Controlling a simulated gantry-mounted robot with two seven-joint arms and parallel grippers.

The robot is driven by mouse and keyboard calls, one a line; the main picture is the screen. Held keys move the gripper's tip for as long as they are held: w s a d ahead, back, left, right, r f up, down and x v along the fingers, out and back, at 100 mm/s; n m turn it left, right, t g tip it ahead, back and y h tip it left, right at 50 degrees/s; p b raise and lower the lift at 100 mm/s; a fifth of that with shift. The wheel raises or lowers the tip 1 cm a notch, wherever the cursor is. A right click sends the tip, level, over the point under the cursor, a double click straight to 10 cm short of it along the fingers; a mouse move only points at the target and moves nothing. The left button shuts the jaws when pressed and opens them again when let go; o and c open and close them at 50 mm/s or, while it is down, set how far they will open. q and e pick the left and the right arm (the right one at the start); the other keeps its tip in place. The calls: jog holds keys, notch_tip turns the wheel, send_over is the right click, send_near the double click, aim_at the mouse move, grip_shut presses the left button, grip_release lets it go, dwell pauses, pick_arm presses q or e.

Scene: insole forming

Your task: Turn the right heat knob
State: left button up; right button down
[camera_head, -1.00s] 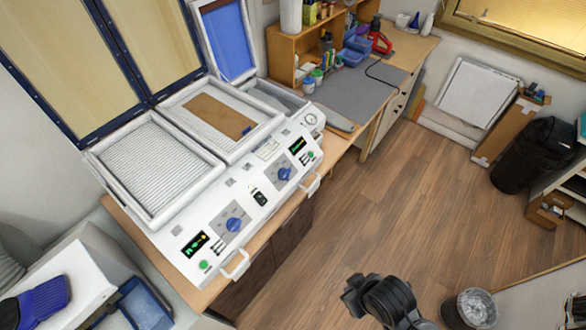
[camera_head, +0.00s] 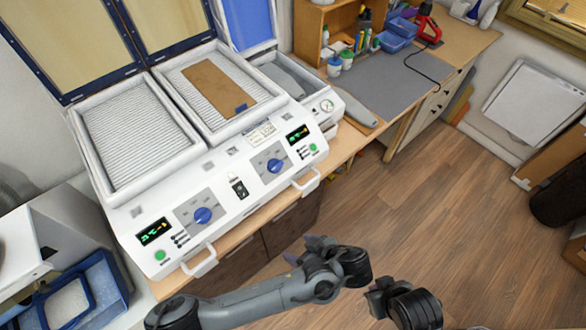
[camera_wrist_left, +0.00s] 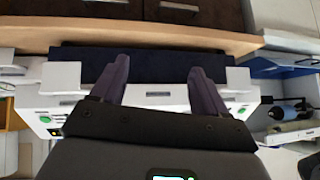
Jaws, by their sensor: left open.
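The right heat knob (camera_head: 274,165) is a blue dial on a grey plate on the white machine's (camera_head: 230,190) sloped front panel. A similar left knob (camera_head: 203,215) sits lower left. My left gripper (camera_head: 298,252) is in front of the machine, below and right of the right knob and apart from it. In the left wrist view, its two purple fingers (camera_wrist_left: 160,85) are spread with nothing between them. Dark parts of my right arm (camera_head: 405,302) show at the bottom; its fingers cannot be made out. The knobs are not recognisable in the left wrist view.
Green displays and buttons flank the knobs. A white handle (camera_head: 306,182) projects near the right knob, and another handle (camera_head: 200,262) near the left one. A brown insole sheet (camera_head: 213,85) lies on the right ribbed bed.

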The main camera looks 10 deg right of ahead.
pick_arm(q)
jog(key=w+d+r+t+y+b, duration=0.1)
jog(key=w+r+t, duration=0.2)
jog(key=w+r, duration=0.35)
jog(key=t+b, duration=0.2)
send_near(277, 165)
jog(key=b+x, duration=0.6)
jog(key=b, duration=1)
jog(key=shift+f, duration=0.25)
jog(key=shift+w+a+r+y, duration=0.15)
jog(key=shift+w+y, duration=0.1)
jog(key=shift+y, duration=0.05)
jog(key=shift+p+x, duration=0.3)
jog(key=shift+x, duration=0.75)
pick_arm(e)
notch_tip(277, 165, down, 19)
jog(key=shift+w+d+f, duration=0.15)
jog(key=shift+d, duration=0.1)
pick_arm(q)
jog(key=c, duration=1.1)
jog(key=shift+o, duration=0.2)
pick_arm(e)
jog(key=shift+d, duration=0.1)
